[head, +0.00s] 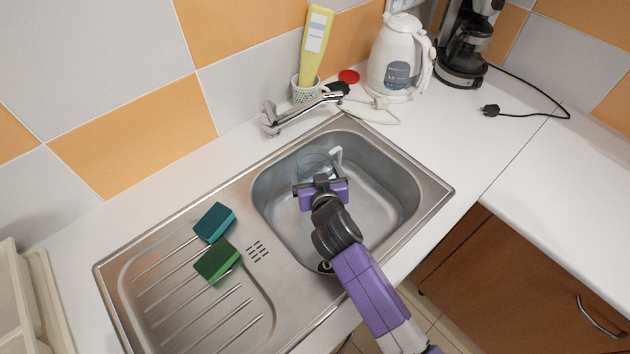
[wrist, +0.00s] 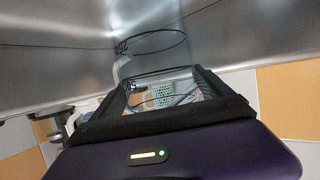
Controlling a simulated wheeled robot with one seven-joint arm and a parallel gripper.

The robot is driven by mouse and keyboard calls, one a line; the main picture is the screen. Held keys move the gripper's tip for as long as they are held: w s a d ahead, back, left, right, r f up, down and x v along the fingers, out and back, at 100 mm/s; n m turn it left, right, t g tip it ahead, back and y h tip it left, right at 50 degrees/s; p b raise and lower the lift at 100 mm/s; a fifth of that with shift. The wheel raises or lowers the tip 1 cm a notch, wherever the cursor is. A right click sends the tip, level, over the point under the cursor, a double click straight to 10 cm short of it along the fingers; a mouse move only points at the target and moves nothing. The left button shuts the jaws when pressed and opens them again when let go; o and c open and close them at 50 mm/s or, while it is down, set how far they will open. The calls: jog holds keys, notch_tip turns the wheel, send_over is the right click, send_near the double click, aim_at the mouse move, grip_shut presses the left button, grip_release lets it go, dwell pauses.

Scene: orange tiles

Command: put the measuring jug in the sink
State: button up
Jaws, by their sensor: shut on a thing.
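The measuring jug (head: 314,162) is clear, with a whitish handle at its right, and shows within the outline of the sink basin (head: 385,185) in the head view. My gripper (head: 320,181) is shut on the jug from the near side and partly covers it. In the wrist view the jug (wrist: 150,52) appears as a faint clear wall with dark rim lines and printed marks, between and beyond the fingers of my gripper (wrist: 165,88). Whether the jug's base touches the basin floor is hidden.
A tap (head: 300,110) reaches over the back edge of the sink. A blue sponge (head: 214,222) and a green sponge (head: 217,261) lie on the drainboard at left. A white kettle (head: 395,60) and a coffee maker (head: 468,45) stand behind. The counter at right is mostly clear.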

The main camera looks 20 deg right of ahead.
jog(key=shift+f, duration=2.15)
jog(key=shift+f+b, duration=0.2)
jog(key=shift+b, duration=0.25)
jog(key=o, duration=1.3)
jog(key=shift+c, duration=0.2)
jog(key=shift+r, duration=0.1)
jog(key=shift+s+r+p, duration=0.1)
jog(key=shift+r+p, duration=0.05)
jog(key=shift+p, duration=0.2)
jog(key=b+v, duration=0.1)
jog(key=v, duration=0.6)
jog(key=shift+s+a, duration=0.1)
jog(key=shift+a, duration=0.05)
